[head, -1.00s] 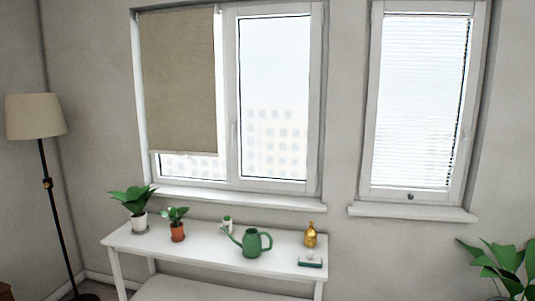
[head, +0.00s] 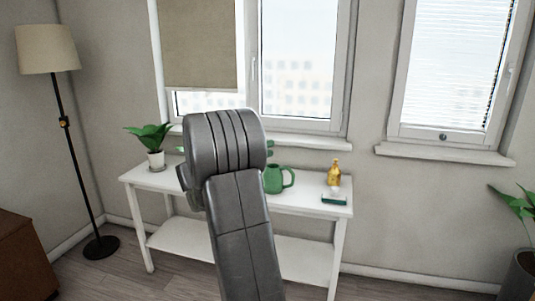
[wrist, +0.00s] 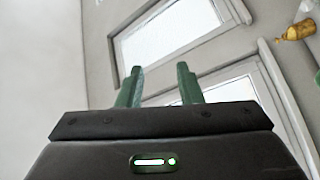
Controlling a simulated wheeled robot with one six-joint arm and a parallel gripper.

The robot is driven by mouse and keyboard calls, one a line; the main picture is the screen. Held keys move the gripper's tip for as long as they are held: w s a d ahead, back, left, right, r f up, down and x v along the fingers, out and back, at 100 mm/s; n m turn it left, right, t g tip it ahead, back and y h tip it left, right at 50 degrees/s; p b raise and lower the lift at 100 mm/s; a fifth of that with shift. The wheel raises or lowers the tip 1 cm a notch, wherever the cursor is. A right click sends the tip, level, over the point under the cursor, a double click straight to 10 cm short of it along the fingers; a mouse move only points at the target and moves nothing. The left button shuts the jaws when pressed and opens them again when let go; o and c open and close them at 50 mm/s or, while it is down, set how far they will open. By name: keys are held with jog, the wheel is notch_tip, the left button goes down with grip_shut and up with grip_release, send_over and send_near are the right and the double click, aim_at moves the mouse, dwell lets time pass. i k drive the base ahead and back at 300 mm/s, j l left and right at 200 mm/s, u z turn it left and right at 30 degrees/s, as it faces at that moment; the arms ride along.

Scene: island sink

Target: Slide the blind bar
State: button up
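A beige roller blind (head: 198,42) covers the upper part of the left window sash, and its bottom bar (head: 203,90) lies level above a strip of bare glass. A white slatted blind (head: 458,65) covers the right window, with a small round knob (head: 442,137) on the frame below it. My gripper (wrist: 160,68) shows in the wrist view with two green fingers apart and nothing between them. It is open, clear of both blinds as far as I can see. In the head view my grey arm hides most of the gripper.
A white table (head: 312,208) stands below the left window. On it are a potted plant (head: 152,140), a green watering can (head: 280,180), a golden bottle (head: 334,173) and a green brush (head: 334,197). A floor lamp (head: 48,50) stands at left, a plant (head: 515,205) at right.

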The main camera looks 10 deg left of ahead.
aim_at(226, 90)
jog(key=i+j+z, duration=0.1)
jog(key=i+j, duration=0.25)
jog(key=j, duration=0.2)
jog(key=i+j, duration=0.3)
jog(key=j, duration=0.3)
jog(key=i+j+z, duration=0.15)
jog(key=i+j, duration=0.15)
jog(key=j, duration=0.3)
jog(key=i+j, duration=0.25)
jog(key=j, duration=0.35)
jog(key=i+j+z, duration=0.15)
jog(key=i+j, duration=0.15)
jog(key=j, duration=0.35)
jog(key=i+j+z, duration=0.1)
jog(key=i+j, duration=0.15)
jog(key=j, duration=0.4)
jog(key=i+j, duration=0.2)
jog(key=j, duration=0.45)
jog(key=i+j+z, duration=0.15)
jog(key=j, duration=0.55)
jog(key=i, duration=0.1)
